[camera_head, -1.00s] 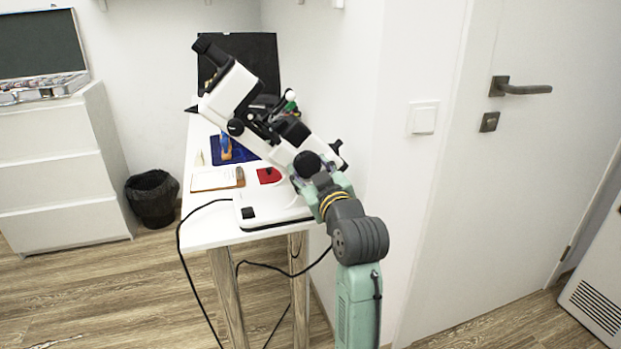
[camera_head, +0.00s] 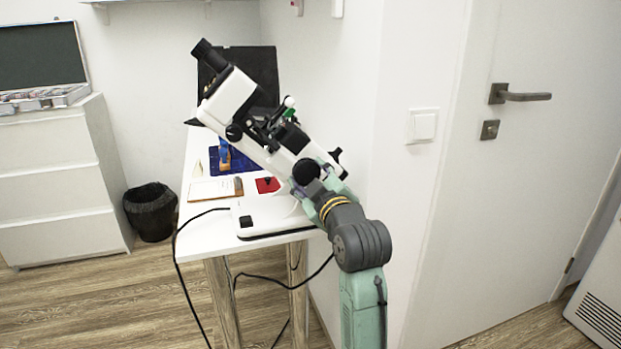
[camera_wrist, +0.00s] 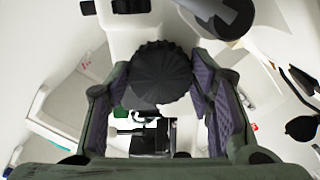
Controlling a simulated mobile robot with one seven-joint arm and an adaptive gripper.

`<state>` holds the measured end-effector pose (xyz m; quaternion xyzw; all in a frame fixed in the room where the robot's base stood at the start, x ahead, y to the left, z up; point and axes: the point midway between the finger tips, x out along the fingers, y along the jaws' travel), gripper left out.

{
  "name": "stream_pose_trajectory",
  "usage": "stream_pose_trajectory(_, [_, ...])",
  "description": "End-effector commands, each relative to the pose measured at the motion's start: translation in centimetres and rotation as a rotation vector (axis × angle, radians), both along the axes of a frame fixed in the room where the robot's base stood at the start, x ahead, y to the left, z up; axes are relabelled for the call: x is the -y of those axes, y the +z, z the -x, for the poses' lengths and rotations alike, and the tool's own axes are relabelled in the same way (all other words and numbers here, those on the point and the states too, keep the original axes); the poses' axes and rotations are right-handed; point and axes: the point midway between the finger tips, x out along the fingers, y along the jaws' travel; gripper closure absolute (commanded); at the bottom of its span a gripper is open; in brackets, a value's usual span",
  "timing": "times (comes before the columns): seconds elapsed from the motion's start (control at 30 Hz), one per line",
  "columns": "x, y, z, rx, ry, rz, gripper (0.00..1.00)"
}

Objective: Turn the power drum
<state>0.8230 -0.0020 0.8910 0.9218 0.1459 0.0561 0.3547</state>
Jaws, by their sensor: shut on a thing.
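The power drum is a black ribbed knob on the side of a white lensmeter (camera_head: 262,133). In the head view the drum (camera_head: 306,171) shows beside my gripper (camera_head: 318,180). In the wrist view the ribbed drum (camera_wrist: 158,72) sits between the two purple-padded fingers of my gripper (camera_wrist: 163,88). My gripper is shut on the drum, with a finger on either side. The lensmeter is tilted, with its black eyepiece at the upper left. My wrist and fingers hide part of its lower body.
The lensmeter's base (camera_head: 262,216) stands on a narrow white table (camera_head: 198,222) against the wall. A red pad (camera_head: 267,185), a notepad (camera_head: 212,189) and a blue mat (camera_head: 240,162) lie nearby. A black cable (camera_head: 176,250) hangs off the front. A door (camera_head: 530,180) stands at right.

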Motion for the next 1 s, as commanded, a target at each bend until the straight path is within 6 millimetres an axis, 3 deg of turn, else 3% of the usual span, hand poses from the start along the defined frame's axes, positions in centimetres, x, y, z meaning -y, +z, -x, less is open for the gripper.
stream_pose_trajectory(0.13, [0.0, 0.0, 0.0, -0.002, 0.000, -0.001, 0.80])
stream_pose_trajectory(0.17, [0.0, 0.0, 0.0, -0.002, 0.000, -0.001, 0.51])
stream_pose_trajectory(0.47, [0.0, 0.0, 0.0, -0.001, 0.000, -0.002, 0.31])
stream_pose_trajectory(0.8, [0.1, 0.0, 0.2, 0.000, -0.001, -0.002, 0.31])
stream_pose_trajectory(1.0, [0.9, 0.0, 2.8, 0.002, -0.002, -0.002, 0.31])
